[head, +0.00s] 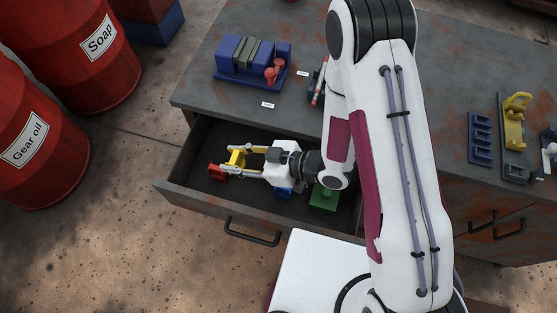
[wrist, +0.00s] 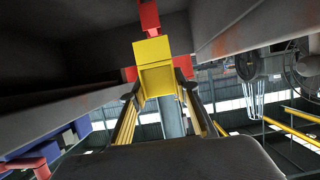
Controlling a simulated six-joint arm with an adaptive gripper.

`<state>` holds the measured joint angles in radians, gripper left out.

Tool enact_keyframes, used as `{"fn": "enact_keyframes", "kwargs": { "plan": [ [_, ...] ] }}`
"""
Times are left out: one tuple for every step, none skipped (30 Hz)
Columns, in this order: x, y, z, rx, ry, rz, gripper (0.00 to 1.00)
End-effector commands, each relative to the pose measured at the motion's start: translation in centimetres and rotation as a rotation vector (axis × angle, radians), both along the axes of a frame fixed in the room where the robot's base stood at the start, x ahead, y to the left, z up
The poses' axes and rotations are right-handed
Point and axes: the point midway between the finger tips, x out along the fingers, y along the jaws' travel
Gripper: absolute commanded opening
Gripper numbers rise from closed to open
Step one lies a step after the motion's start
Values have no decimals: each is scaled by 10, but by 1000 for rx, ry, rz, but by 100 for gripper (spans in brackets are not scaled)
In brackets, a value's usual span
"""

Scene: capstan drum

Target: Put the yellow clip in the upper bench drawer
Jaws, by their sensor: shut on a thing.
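The yellow clip (head: 237,157) is between the fingertips of my gripper (head: 234,160), inside the open upper bench drawer (head: 207,201). The gripper reaches in from the right, low over the drawer floor. In the wrist view the fingers (wrist: 157,92) close on both sides of the blocky yellow clip (wrist: 155,62). Whether the clip touches the drawer floor cannot be told. The drawer's right part is hidden by my arm.
In the drawer, a red piece (head: 216,172) lies close left of the clip; a blue piece (head: 284,193) and a green block (head: 323,199) lie to the right. A blue fixture (head: 250,62) stands on the bench. Red drums (head: 88,45) stand at left.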

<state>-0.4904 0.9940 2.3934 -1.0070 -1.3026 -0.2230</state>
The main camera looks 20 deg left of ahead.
Motion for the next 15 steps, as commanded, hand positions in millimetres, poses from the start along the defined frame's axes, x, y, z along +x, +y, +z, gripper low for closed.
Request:
{"fn": "enact_keyframes", "kwargs": {
  "plan": [
    [0,0,-3,-1,1,0,13],
    [0,0,-5,-1,1,0,13],
    [0,0,-6,-1,0,0,13],
    [0,0,-6,0,0,0,13],
    [0,0,-7,0,0,0,13],
    [0,0,-7,0,0,0,13],
    [0,0,-7,0,0,0,13],
    [0,0,-7,0,0,0,13],
    [0,0,-7,0,0,0,13],
    [0,0,-7,0,0,0,13],
    [0,0,-7,0,0,0,13],
    [0,0,-7,0,0,0,13],
    [0,0,-7,0,0,0,13],
    [0,0,-7,0,0,0,13],
    [0,0,-7,0,0,0,13]
  ]
}}
